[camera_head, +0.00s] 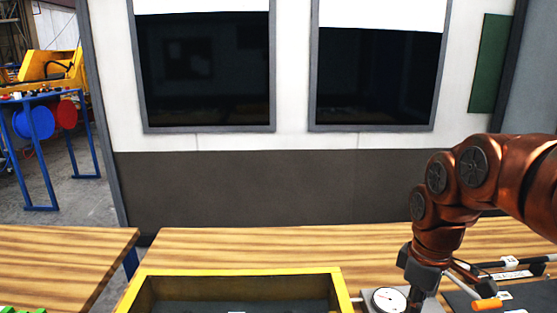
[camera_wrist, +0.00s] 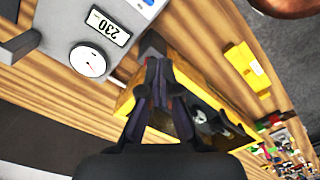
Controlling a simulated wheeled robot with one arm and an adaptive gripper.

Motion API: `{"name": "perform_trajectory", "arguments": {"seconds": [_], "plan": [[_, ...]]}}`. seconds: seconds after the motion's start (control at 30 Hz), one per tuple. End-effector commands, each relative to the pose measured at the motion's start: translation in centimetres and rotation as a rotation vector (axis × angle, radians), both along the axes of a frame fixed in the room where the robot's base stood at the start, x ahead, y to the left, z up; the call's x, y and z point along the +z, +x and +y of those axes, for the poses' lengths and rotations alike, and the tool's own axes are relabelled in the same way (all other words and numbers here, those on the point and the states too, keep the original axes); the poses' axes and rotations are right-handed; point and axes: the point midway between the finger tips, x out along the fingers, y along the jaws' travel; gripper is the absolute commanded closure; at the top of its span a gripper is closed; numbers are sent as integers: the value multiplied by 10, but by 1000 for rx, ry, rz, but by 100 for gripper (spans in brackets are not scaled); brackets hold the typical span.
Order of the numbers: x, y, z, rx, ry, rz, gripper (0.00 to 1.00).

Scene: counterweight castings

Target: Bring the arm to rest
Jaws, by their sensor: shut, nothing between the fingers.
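My copper-coloured arm comes in from the right in the head view and bends down over the wooden bench. My gripper (camera_head: 422,284) is at its lower end, above the bench beside a grey device with a round dial (camera_head: 389,300). In the wrist view my gripper (camera_wrist: 158,68) has its dark fingers together with nothing between them. The grey device (camera_wrist: 75,40) there shows a display reading 230 and lies up and left of the fingers.
A yellow-walled crate (camera_head: 240,271) stands on the bench (camera_head: 250,240), left of the device; dark items lie in it in the wrist view. An orange-handled tool (camera_head: 487,304) lies at right. A second wooden bench (camera_head: 60,260) is at left. Two dark windows (camera_head: 205,70) (camera_head: 375,80) are behind.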

Motion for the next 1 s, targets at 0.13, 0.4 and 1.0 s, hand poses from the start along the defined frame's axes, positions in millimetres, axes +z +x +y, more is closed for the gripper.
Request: {"name": "perform_trajectory", "arguments": {"seconds": [0.13, 0.4, 1.0], "plan": [[-14, -48, 41, -141, -16, 41, 100], [-52, -135, 82, -489, -56, 108, 100], [-78, -184, 92, -745, -80, 142, 100]]}}
